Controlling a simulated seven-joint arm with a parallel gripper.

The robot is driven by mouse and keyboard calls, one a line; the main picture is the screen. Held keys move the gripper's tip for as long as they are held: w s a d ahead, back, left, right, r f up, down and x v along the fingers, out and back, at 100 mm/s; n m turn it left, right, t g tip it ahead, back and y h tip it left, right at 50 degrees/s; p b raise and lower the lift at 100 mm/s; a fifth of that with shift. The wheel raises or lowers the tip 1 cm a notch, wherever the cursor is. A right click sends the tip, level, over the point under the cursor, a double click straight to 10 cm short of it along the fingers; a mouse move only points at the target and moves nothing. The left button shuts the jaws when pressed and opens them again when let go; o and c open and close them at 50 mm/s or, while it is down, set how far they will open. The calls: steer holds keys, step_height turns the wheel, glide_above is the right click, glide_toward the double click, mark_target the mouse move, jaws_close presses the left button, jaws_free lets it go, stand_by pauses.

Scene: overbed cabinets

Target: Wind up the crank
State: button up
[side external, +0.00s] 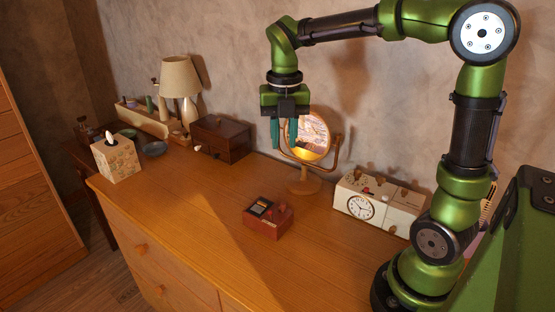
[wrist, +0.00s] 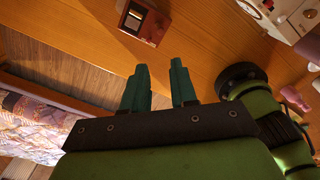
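A small red-brown box (side external: 268,217) sits on the wooden dresser top, near the middle of the side external view. It has a dark framed panel on top and a small reddish raised part at its right; I cannot clearly make out a crank handle. The box also shows at the top of the wrist view (wrist: 143,20), beyond my fingertips. My gripper (side external: 284,140) points down with teal fingers, well above the dresser and behind the box, in front of the round mirror. In the wrist view my gripper (wrist: 157,82) has its fingers apart with nothing between them.
A round mirror (side external: 309,139) on a wooden stand is behind the red box. A cream clock unit (side external: 377,202) stands to the right. A dark wooden box (side external: 220,139), a lamp (side external: 181,78) and a tissue box (side external: 117,158) are at left. The dresser top (side external: 185,200) left of the red box is clear.

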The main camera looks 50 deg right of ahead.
mark_target(283, 204)
steer(key=shift+n, duration=0.5)
step_height(283, 204, down, 17)
steer(key=shift+s+r, duration=0.1)
steer(key=shift+c, duration=0.3)
jaws_close()
